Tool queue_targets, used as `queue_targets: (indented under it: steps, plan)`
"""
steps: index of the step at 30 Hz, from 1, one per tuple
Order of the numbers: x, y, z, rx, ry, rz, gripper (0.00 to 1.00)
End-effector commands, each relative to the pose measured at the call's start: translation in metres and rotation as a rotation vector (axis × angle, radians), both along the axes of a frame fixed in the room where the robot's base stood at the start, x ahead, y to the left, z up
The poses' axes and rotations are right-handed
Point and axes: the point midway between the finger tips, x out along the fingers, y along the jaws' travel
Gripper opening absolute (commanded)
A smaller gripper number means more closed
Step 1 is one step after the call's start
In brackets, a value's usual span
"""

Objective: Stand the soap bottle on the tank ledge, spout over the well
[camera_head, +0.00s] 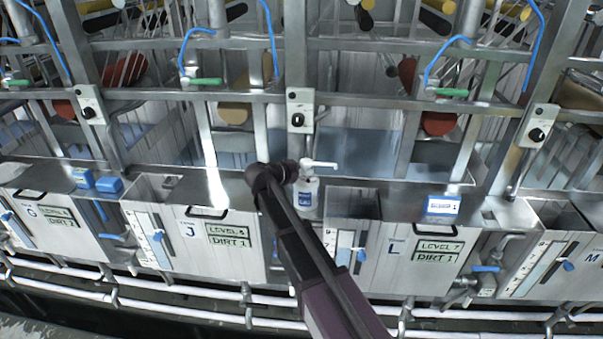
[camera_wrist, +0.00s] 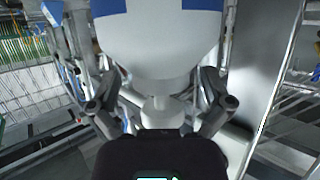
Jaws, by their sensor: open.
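The soap bottle (camera_head: 307,196) is white with a blue label and a white pump head (camera_head: 320,164). It appears upright at the tank ledge (camera_head: 266,190), and its spout points right. An open-topped well (camera_head: 352,204) lies just right of it; I cannot tell whether the spout tip is over the opening. In the wrist view the bottle (camera_wrist: 160,45) fills the upper middle, its neck and white collar toward my gripper (camera_wrist: 160,105). My gripper is open, a finger on either side of the neck, with no clear contact. The bottle's base contact is hard to see.
A blue-and-white box (camera_head: 443,205) stands on the ledge to the right. Blue blocks (camera_head: 108,184) lie on the ledge at the left. A switch box post (camera_head: 299,120) and metal rails rise behind the bottle. White pipes (camera_head: 180,290) run along the front below.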

Motion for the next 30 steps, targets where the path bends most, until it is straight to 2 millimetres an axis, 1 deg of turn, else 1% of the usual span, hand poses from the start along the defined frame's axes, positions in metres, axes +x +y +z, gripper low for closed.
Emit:
queue_targets:
  steps: [6, 11, 14, 27, 30]
  plan:
    - [0.000, 0.000, 0.002, 0.000, 0.000, 0.000, 1.00]
    - [-0.007, 0.008, 0.007, 0.001, -0.001, 0.002, 1.00]
    - [-0.015, 0.016, 0.012, 0.000, 0.000, 0.001, 1.00]
    - [-0.058, 0.063, 0.039, 0.000, 0.000, 0.003, 1.00]
    - [-0.066, 0.071, 0.043, 0.000, 0.000, 0.002, 1.00]
